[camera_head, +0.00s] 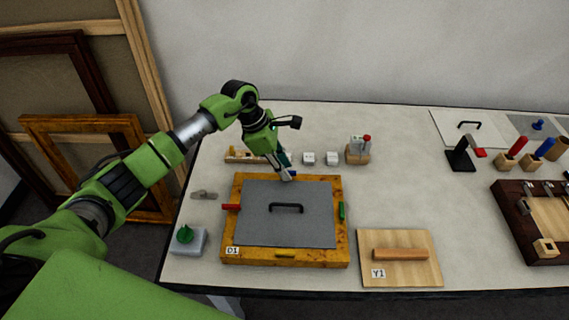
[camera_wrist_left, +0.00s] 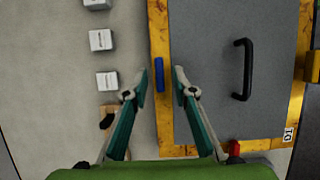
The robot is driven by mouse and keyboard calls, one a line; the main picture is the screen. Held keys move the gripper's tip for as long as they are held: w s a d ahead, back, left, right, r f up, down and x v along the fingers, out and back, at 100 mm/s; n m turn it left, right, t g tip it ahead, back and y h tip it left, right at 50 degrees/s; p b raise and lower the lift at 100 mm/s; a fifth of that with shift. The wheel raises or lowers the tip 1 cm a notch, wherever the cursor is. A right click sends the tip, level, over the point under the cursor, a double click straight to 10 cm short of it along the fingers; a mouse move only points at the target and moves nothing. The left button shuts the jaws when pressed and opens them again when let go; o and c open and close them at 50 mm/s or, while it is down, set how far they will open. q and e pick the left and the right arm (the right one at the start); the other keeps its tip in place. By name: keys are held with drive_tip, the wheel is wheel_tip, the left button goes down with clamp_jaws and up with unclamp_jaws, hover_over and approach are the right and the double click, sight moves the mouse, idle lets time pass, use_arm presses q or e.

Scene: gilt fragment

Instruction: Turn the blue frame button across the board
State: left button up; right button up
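The gilt frame D1 (camera_head: 228,240) lies on the table with a grey board (camera_head: 262,225) and a black handle inside it. The blue button (camera_wrist_left: 159,74) sits on the frame's far side and lies along that side, beside the board's edge. In the head view the blue button (camera_head: 293,173) is partly hidden by my gripper. My left gripper (camera_wrist_left: 161,84) is open, with one fingertip on each side of the blue button; I cannot tell whether they touch it. In the head view the left gripper (camera_head: 287,177) points down at the far side. My right gripper is not in view.
A red button (camera_head: 231,207) lies crosswise on the left side; a green button (camera_head: 341,211) and yellow button (camera_head: 285,256) lie along theirs. White blocks (camera_head: 309,158) and a bottle holder (camera_head: 357,154) stand behind. Board Y1 (camera_head: 420,272) lies to the right.

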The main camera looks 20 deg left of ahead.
use_arm(q)
drive_tip(key=shift+f, duration=0.2)
clamp_jaws()
